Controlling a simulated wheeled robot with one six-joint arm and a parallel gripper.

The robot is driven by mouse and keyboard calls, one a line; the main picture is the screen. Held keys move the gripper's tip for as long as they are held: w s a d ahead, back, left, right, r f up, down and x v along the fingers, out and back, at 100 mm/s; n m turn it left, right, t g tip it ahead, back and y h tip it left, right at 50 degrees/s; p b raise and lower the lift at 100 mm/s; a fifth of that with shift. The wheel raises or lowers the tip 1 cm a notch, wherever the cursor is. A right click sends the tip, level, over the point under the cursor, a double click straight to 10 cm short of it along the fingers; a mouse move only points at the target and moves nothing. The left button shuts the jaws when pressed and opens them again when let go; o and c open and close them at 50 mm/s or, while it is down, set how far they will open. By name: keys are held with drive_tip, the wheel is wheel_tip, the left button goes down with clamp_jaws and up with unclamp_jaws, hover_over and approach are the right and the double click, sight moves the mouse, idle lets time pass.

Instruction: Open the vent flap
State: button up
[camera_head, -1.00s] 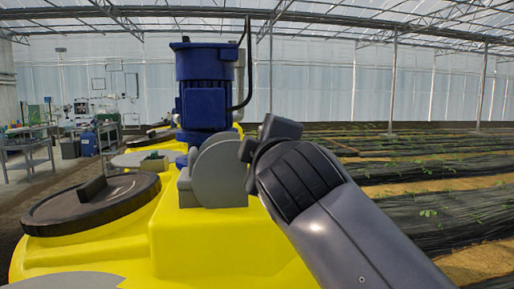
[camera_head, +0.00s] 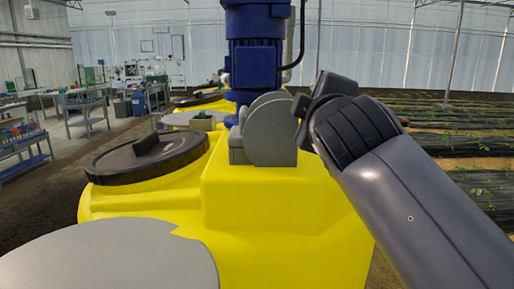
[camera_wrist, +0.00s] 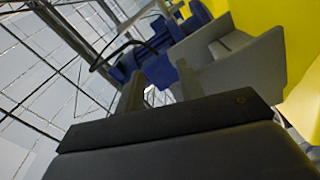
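A grey unit with a rounded upright plate (camera_head: 272,132) stands on the raised part of the yellow tank (camera_head: 270,205). It looks like the vent flap, but I cannot be sure; no opening shows. My gripper (camera_head: 318,92) is at its right, partly hidden behind my dark wrist. In the wrist view, my gripper's two narrow fingers (camera_wrist: 158,88) stand apart with a gap between them, and nothing shows held. The grey unit (camera_wrist: 235,72) lies just beyond and right of the fingers there. I cannot tell whether they touch it.
A blue motor (camera_head: 256,55) with a pipe rises behind the grey unit. A black round lid (camera_head: 145,160) lies on the tank at left, and a grey disc (camera_head: 110,258) is nearer. Benches (camera_head: 85,110) stand at far left. Planted beds (camera_head: 460,145) lie at right.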

drive_tip(key=w+p, duration=0.1)
drive_tip(key=w, duration=0.5)
drive_tip(key=shift+w, duration=0.25)
